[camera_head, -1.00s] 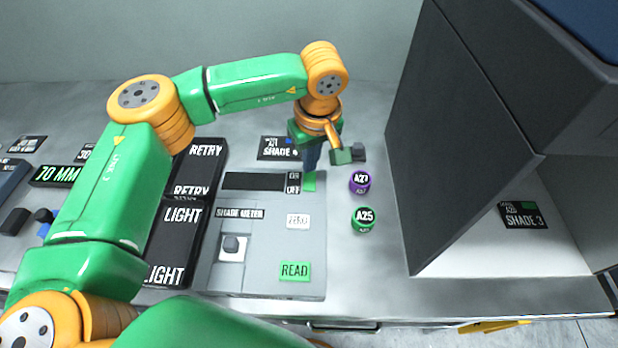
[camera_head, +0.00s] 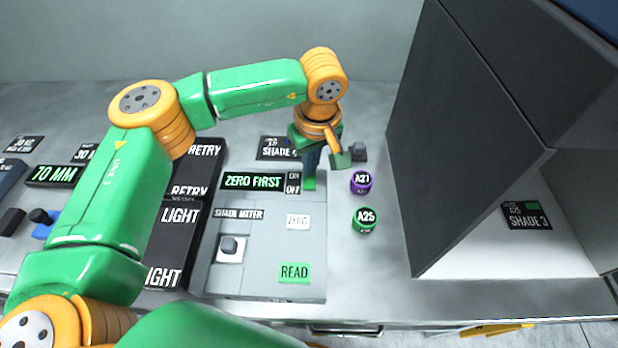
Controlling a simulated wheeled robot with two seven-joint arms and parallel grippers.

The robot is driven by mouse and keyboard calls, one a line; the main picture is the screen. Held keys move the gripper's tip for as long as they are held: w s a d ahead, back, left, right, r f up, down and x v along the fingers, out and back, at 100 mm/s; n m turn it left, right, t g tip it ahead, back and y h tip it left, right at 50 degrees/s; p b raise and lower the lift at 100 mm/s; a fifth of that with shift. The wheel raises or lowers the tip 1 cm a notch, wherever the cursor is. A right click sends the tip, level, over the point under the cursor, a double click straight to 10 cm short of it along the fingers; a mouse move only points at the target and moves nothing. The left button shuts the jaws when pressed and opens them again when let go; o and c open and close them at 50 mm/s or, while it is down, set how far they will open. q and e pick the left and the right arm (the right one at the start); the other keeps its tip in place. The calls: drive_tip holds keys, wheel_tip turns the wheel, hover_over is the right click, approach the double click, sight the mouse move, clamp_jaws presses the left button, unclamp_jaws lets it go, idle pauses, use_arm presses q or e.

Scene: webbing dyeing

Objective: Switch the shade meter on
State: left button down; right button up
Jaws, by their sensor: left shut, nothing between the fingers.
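The grey shade meter (camera_head: 262,262) lies on the bench at the centre. Its display (camera_head: 253,182) is lit and reads ZERO FIRST in green. A green switch (camera_head: 309,184) stands at the meter's upper right corner, beside the ON/OFF label (camera_head: 293,183). My right gripper is out of view.
A purple A27 pot (camera_head: 361,183) and a green A25 pot (camera_head: 364,220) stand right of the meter. A large dark-sided booth (camera_head: 455,130) rises at the right. Black RETRY (camera_head: 194,168) and LIGHT (camera_head: 174,243) trays lie left of the meter.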

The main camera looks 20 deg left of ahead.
use_arm(q)
wheel_tip(320, 180, up, 7)
drive_tip(key=p, duration=0.5)
